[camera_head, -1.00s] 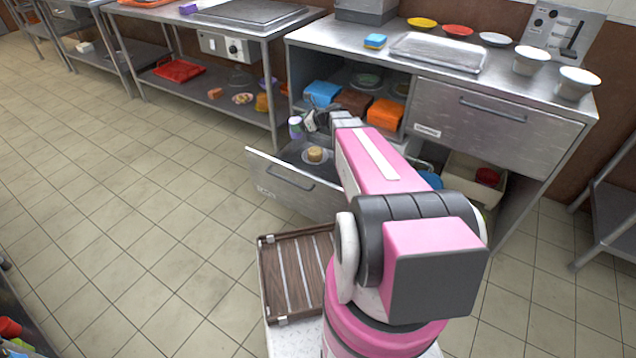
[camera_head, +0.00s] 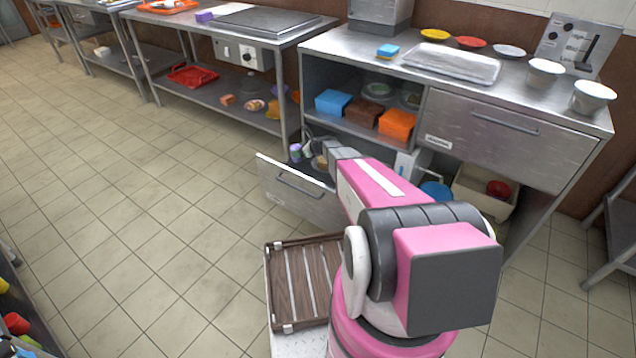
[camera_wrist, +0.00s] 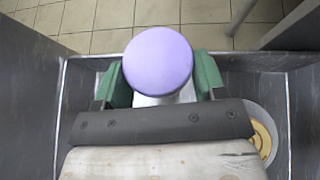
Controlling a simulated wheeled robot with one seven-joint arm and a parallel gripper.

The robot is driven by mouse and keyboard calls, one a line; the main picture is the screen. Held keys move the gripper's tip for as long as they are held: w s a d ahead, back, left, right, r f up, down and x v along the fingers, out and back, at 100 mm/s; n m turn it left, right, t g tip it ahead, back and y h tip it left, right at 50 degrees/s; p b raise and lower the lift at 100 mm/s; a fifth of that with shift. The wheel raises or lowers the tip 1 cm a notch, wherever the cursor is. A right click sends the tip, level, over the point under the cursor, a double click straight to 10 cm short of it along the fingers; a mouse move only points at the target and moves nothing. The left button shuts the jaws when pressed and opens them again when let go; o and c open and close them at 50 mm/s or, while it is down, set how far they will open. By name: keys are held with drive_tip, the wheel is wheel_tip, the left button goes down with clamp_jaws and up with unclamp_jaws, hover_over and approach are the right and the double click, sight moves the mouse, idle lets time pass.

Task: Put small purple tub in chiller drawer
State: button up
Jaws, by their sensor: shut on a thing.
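The small purple tub, with a round purple lid and pale body, sits between the green fingers of my gripper (camera_wrist: 157,85) in the wrist view. Its purple lid (camera_wrist: 157,62) faces the camera. The tub (camera_head: 295,152) also shows small in the head view, at the far left corner of the open lower drawer. The chiller drawer (camera_head: 296,192) is pulled out, and its grey walls surround my gripper in the wrist view. My gripper is shut on the tub inside the drawer's outline. Whether the tub's base touches the drawer floor is hidden.
A plate with a tan round item (camera_wrist: 263,140) lies in the drawer at the right of the wrist view, partly hidden by my gripper. A wooden slatted tray (camera_head: 303,282) is in front of the drawer. Blue (camera_head: 333,102) and orange (camera_head: 397,124) boxes stand on the shelf above.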

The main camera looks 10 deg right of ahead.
drive_tip(key=shift+s+d+f, duration=0.7)
drive_tip(key=shift+s+f, duration=0.75)
drive_tip(key=shift+f, duration=0.15)
drive_tip(key=shift+s+d+f, duration=0.7)
drive_tip(key=shift+s+f, duration=0.8)
drive_tip(key=shift+f, duration=0.15)
drive_tip(key=shift+s+d+f, duration=0.7)
drive_tip(key=shift+s+f, duration=0.75)
drive_tip(key=shift+f, duration=0.15)
drive_tip(key=shift+f, duration=0.1)
drive_tip(key=o, duration=1)
drive_tip(key=shift+s+d+r, duration=0.2)
drive_tip(key=shift+r, duration=0.1)
drive_tip(key=v, duration=1.1)
drive_tip(key=shift+s+d, duration=0.1)
